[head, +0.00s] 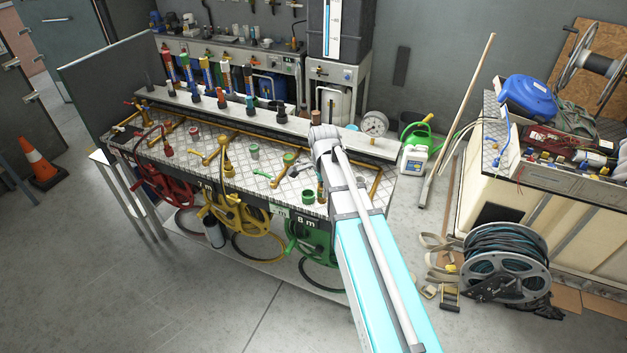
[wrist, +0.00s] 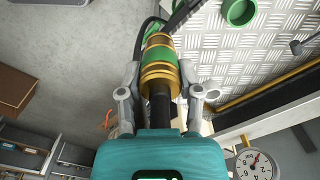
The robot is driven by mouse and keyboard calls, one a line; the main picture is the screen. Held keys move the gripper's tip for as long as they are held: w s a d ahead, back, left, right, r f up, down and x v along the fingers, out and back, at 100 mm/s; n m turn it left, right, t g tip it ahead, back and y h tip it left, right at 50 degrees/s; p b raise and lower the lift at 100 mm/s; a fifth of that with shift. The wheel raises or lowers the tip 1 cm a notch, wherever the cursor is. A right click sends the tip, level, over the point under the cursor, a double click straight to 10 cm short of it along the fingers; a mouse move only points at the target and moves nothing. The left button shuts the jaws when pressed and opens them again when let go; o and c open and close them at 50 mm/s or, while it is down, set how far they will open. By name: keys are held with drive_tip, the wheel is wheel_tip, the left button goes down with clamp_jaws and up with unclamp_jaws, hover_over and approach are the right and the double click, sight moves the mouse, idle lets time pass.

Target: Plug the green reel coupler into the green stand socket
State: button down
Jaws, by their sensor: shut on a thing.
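In the wrist view my gripper (wrist: 161,95) is shut on the green reel coupler (wrist: 159,62), a brass-coloured fitting with green bands and a black shaft. A black hose runs from its far end. A green round cup (wrist: 239,12) sits on the diamond plate, apart from the coupler, at the upper right; it may be the green stand socket. In the head view a green cup (head: 308,196) lies near the bench's front edge, beside my arm. My arm hides most of the gripper there. The green reel (head: 309,236) hangs under the bench's right end.
The bench top (head: 215,158) carries yellow pipes and small valves. A yellow reel (head: 232,212) and a red reel (head: 172,185) hang to the left. A pressure gauge (head: 374,124) stands behind on the ledge. The floor in front is clear.

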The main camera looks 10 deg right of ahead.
sight(322, 202)
drive_tip(key=shift+f+b, duration=3.1)
drive_tip(key=shift+f, duration=0.1)
drive_tip(key=shift+s, duration=0.1)
